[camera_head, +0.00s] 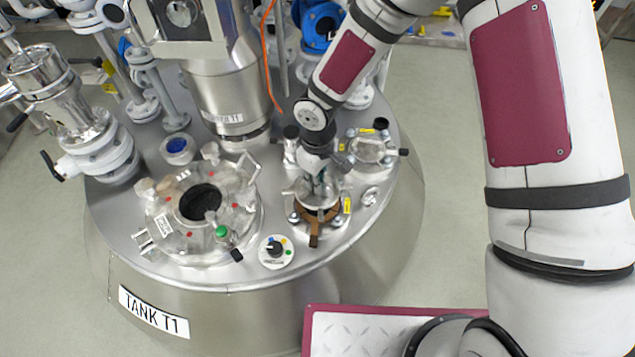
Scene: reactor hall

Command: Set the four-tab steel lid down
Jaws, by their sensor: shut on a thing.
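My gripper (319,184) is over a small round port on the top of tank T1, right of the tank's middle. It is shut on the four-tab steel lid (304,190), which is shiny and partly hidden by the fingers. The lid is directly above or on the port's brown ring (316,214); I cannot tell whether they touch. A brown block (314,240) sticks out at the port's front, and a yellow tag (347,205) is at its right.
A large flanged manway (164,212) with a dark opening is to the left. A white dial with a black knob (275,249) is in front. Another small steel port (371,150) with black knobs is behind right. A tall steel column (228,85) and valves (95,150) crowd the back and left.

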